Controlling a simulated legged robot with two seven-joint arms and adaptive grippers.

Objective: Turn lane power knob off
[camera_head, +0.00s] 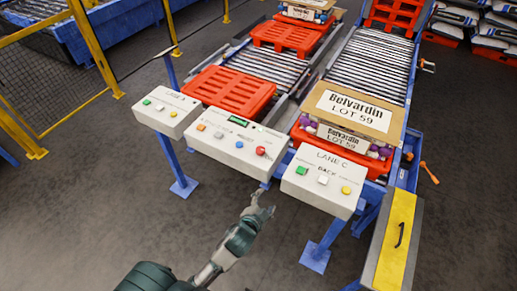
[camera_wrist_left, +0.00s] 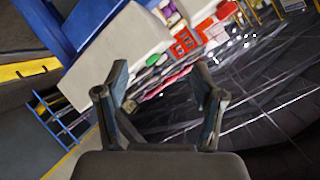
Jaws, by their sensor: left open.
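I cannot tell which control is the lane power knob; lettering there is too small to read. To its right is the LANE C box (camera_head: 325,200) with green, white and yellow buttons. My left gripper (camera_head: 260,205) is open and empty, in front of and below the gap between these boxes, apart from both. In the left wrist view its two fingers (camera_wrist_left: 160,75) are spread, with a pale box (camera_wrist_left: 130,45) beyond. My right gripper is not in view.
Another button box (camera_head: 168,110) stands at left on a blue post. Behind are roller lanes (camera_head: 268,66) with red pallets (camera_head: 230,91) and a Belvardin carton (camera_head: 352,108). The floor at lower left is clear.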

